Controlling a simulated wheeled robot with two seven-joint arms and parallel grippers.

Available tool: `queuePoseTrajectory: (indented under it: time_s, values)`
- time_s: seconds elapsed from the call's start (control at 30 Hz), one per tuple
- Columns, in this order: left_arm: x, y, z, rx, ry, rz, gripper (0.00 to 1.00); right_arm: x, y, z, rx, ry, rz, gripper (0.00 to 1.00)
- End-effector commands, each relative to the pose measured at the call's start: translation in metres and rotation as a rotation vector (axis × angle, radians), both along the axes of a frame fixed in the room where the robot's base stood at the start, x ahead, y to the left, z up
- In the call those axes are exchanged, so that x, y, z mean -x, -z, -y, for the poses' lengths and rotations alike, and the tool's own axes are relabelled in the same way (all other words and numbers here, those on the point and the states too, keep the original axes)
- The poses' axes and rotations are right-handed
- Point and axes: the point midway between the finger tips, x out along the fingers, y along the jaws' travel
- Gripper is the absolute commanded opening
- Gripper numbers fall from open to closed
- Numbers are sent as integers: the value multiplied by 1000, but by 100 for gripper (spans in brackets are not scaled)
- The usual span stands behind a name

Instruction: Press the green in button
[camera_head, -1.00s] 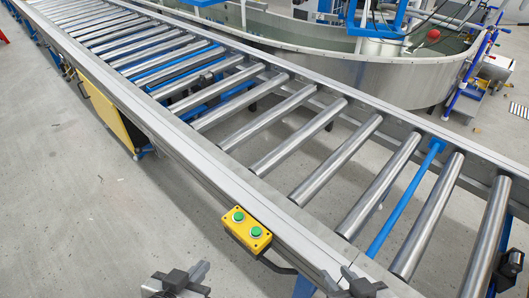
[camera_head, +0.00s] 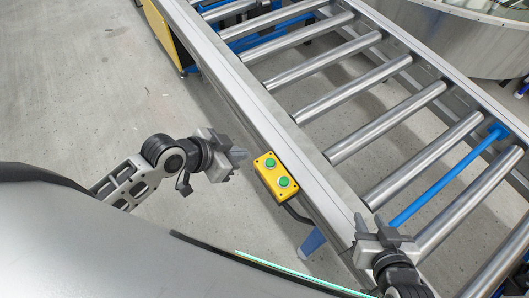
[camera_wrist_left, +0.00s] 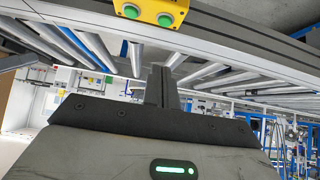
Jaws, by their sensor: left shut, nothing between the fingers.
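A yellow button box (camera_head: 271,191) with two round green buttons is fixed to the near side rail of the roller conveyor. One green button (camera_head: 270,162) is at the upper left, the other (camera_head: 283,182) at the lower right. Their markings are too small to read, so I cannot tell which is "in". My left gripper (camera_head: 240,155) is shut and empty, its tips just left of the box near the upper button. In the left wrist view, the box (camera_wrist_left: 167,5) is at the top edge, beyond the shut fingers (camera_wrist_left: 162,86). My right gripper (camera_head: 372,224) is at the lower right, away from the box.
The roller conveyor (camera_head: 345,82) runs diagonally, with a metal side rail (camera_head: 240,88) beside the box. A cable leaves the box's lower end near a blue support leg (camera_head: 312,242). The grey floor (camera_head: 90,80) at left is clear. A curved metal tank (camera_head: 450,40) stands at upper right.

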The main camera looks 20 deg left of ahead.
Motion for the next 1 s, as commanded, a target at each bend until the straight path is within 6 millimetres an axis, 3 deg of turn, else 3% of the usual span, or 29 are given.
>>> queuePoseTrajectory:
  time_s: [0.47, 0.9, 1.0]
  values:
    - [-6, 4, 1, -4, 18, -7, 0, -4, 2, 2, 9, -5, 8, 32]
    - [-54, 65, 39, -1, 16, -7, 0, -5, 5, -2, -10, 0, 15, 32]
    - [-58, 82, 43, -4, 17, -10, 0, -2, 9, -3, -15, 2, 9, 32]
